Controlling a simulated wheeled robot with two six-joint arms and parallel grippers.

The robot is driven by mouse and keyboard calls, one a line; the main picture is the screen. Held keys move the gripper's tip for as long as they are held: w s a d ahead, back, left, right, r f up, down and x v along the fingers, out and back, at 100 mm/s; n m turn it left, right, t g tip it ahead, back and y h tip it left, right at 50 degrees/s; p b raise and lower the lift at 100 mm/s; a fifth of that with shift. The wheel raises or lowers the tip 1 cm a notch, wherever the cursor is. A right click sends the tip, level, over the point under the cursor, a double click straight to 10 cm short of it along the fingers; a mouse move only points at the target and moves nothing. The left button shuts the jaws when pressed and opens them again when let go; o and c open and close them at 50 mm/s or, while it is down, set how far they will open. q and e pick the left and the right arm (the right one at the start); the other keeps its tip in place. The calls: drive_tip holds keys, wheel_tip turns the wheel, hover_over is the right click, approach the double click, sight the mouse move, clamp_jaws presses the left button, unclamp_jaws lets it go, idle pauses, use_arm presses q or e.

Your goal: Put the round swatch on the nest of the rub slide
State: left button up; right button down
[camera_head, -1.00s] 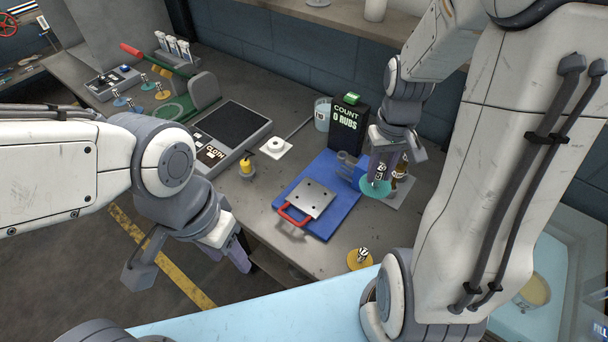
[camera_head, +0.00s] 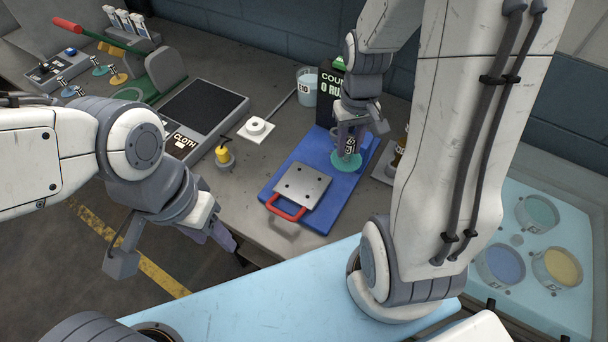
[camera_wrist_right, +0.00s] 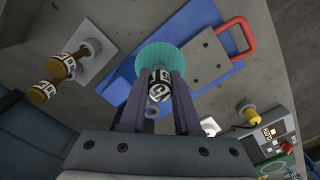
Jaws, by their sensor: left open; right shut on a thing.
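My right gripper (camera_head: 351,137) is shut on the tagged stem of the teal round swatch (camera_head: 346,162). The swatch hangs below the fingers over the far right part of the blue base (camera_head: 322,216). In the right wrist view the swatch (camera_wrist_right: 152,57) overlaps the base, beside the grey plate; any contact cannot be told. The rub slide shows as the grey metal plate (camera_head: 303,186) with small holes and a red handle (camera_head: 287,211) on its near side. No swatch lies on the plate. My left gripper (camera_head: 217,236) is open and empty, off the table's front edge.
A black rub counter (camera_head: 327,100) stands behind the base. Bottles on a grey holder (camera_head: 383,174) are close right of the swatch. A yellow-topped piece (camera_head: 223,155), a white disc on a plate (camera_head: 257,128) and the cloth machine (camera_head: 205,110) lie left. The plate's top is clear.

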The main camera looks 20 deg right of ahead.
drive_tip(key=w+a+f, duration=0.1)
drive_tip(key=a+f, duration=0.1)
drive_tip(key=a, duration=0.1)
drive_tip(key=w+a+f+p, duration=0.1)
drive_tip(key=a, duration=0.2)
drive_tip(key=w+a+f+p, duration=0.1)
drive_tip(key=a+f, duration=0.1)
drive_tip(key=a, duration=0.1)
drive_tip(key=shift+w+a+f, duration=0.1)
drive_tip(key=shift+w+f, duration=0.2)
drive_tip(key=shift+w, duration=0.1)
drive_tip(key=shift+a+f, duration=0.1)
drive_tip(key=shift+f, duration=0.05)
wheel_tip(320, 180, down, 4)
drive_tip(key=shift+r+p, duration=0.15)
drive_tip(key=shift+p, duration=0.5)
drive_tip(key=shift+w, duration=0.1)
drive_tip(key=shift+f, duration=0.2)
drive_tip(key=shift+f, duration=0.15)
drive_tip(key=c, duration=0.6)
unclamp_jaws()
